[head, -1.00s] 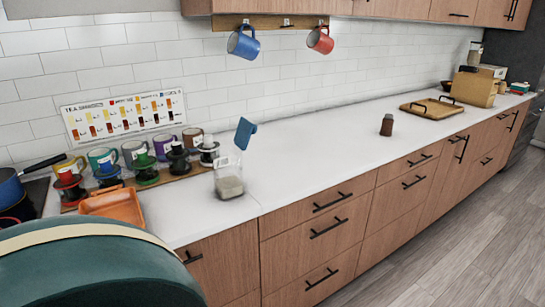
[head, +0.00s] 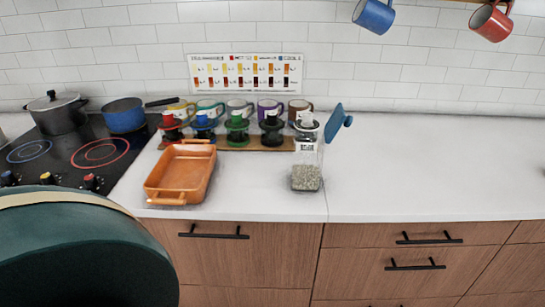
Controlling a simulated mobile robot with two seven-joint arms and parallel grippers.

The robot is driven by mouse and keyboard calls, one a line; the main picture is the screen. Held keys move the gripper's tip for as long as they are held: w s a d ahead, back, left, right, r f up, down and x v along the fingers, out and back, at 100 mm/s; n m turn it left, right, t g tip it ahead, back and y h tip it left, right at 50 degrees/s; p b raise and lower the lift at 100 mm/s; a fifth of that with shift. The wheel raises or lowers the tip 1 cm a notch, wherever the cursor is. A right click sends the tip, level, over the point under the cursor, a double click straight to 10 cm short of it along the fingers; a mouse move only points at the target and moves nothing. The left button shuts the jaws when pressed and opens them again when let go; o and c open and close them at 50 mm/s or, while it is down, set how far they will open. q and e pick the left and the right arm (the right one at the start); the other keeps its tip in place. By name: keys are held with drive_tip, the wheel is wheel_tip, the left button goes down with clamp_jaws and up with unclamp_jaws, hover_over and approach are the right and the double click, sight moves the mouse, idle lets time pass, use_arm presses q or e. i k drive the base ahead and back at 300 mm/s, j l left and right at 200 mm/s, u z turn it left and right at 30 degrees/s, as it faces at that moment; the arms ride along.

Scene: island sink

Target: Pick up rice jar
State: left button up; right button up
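The rice jar (head: 306,172) stands upright on the white counter in the head view, right of centre and near the front edge. It is clear, with pale grains in its lower part and a white label near the top. A blue scoop-like thing (head: 338,122) shows just right of its top; I cannot tell whether it touches the jar. Neither of my grippers is in view.
An orange baking dish (head: 182,172) sits left of the jar. Several coloured drippers and mugs stand behind on a wooden board (head: 225,143). A stove (head: 80,150) with a grey pot (head: 57,112) and blue pan (head: 124,115) is at left. The counter right of the jar (head: 440,170) is clear.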

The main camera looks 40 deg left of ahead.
sight(308, 148)
drive_tip(key=i+l+u, duration=0.25)
drive_tip(key=u, duration=0.2)
drive_tip(key=i+l+u, duration=0.3)
drive_tip(key=u, duration=0.15)
drive_tip(key=i+l+u, duration=0.2)
drive_tip(key=l+u, duration=0.25)
